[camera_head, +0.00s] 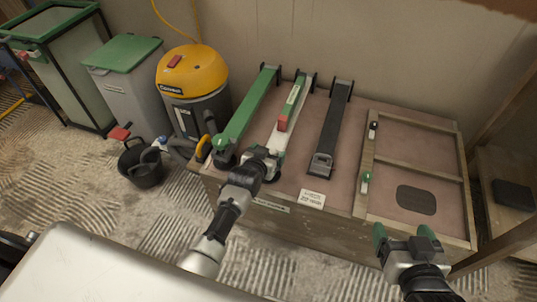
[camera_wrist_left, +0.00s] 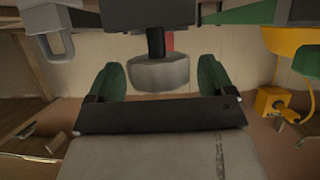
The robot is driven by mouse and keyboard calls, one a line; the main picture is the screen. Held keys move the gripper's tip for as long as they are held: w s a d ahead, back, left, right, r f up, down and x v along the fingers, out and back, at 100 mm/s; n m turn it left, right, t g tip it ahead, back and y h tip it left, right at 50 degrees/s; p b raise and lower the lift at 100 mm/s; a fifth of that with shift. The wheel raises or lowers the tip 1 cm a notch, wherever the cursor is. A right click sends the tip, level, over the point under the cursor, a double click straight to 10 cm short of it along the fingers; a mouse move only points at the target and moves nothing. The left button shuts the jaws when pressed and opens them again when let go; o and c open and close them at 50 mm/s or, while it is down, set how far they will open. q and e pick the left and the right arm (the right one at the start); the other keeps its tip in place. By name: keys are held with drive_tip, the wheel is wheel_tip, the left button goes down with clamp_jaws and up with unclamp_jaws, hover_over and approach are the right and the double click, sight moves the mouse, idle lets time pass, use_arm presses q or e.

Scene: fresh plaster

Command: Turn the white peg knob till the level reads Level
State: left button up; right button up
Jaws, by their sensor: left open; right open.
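A whitish round knob (camera_wrist_left: 160,73) on a black shaft shows in the left wrist view, between the green fingers of my left gripper (camera_head: 262,160). The fingers stand apart on both sides of it, with gaps visible. In the head view my left gripper hides the knob, at the near end of the middle white-and-green rail (camera_head: 292,103). A red block (camera_head: 283,123) sits on that rail. I cannot make out a level reading. My right gripper (camera_head: 408,238) is open and empty, near the bench's front right edge.
A green rail (camera_head: 250,110) and a black rail (camera_head: 332,125) flank the middle one on the bench. A wooden-framed panel (camera_head: 418,160) lies to the right. A label card (camera_head: 313,198) lies in front. A yellow-topped vacuum (camera_head: 192,85) and black bucket (camera_head: 143,165) stand left.

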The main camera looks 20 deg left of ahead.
use_arm(q)
drive_tip(key=shift+w+f, duration=0.1)
drive_tip(key=shift+w, duration=0.15)
use_arm(e)
drive_tip(key=shift+w+a+r+t, duration=0.15)
drive_tip(key=shift+w+r+t, duration=0.05)
drive_tip(key=shift+r+t, duration=0.15)
use_arm(q)
drive_tip(key=c, duration=0.9)
